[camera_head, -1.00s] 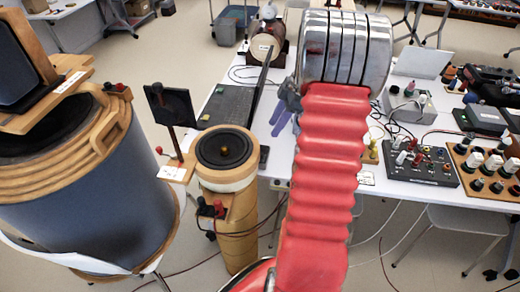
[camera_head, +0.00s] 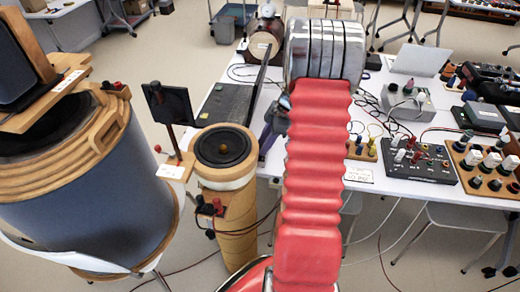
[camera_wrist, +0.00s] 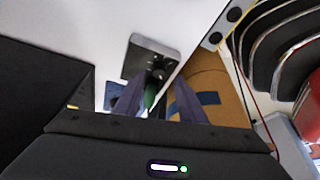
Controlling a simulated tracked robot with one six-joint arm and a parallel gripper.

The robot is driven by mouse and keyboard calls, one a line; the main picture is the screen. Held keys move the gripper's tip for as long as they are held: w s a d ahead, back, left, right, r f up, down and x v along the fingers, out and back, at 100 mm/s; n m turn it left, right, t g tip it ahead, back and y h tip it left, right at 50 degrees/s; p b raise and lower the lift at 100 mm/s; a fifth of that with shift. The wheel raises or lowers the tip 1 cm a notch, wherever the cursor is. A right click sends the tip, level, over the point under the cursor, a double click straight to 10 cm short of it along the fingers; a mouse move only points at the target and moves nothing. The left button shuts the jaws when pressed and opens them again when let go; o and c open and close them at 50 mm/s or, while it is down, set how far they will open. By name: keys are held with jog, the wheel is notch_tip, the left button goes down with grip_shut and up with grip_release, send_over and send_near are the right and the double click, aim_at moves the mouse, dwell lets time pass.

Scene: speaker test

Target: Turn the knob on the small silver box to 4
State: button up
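A small silver box (camera_wrist: 152,62) with dark round parts on its face lies on the white table in the wrist view. My gripper (camera_wrist: 155,98) is in front of it, with its two purple-grey fingers apart and nothing held between them. A dark green thing (camera_wrist: 150,98) shows in the gap, beyond the fingers. Which dark part is the knob, and its setting, are too small to tell. In the head view, my red-sleeved arm covers most of the gripper (camera_head: 275,117). I cannot make out this box there; the arm may hide it.
A wooden cylinder speaker (camera_head: 225,170) stands left of my arm by the white table (camera_head: 385,178). A grey box with knobs (camera_head: 408,103), a black control box (camera_head: 420,162) and a wooden board of knobs (camera_head: 485,170) stand right. A black panel (camera_head: 232,105) is near the gripper.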

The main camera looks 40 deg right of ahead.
jog(key=shift+x, duration=1.6)
jog(key=shift+c, duration=0.5)
grip_shut()
jog(key=shift+a, duration=0.25)
jog(key=shift+d, duration=0.15)
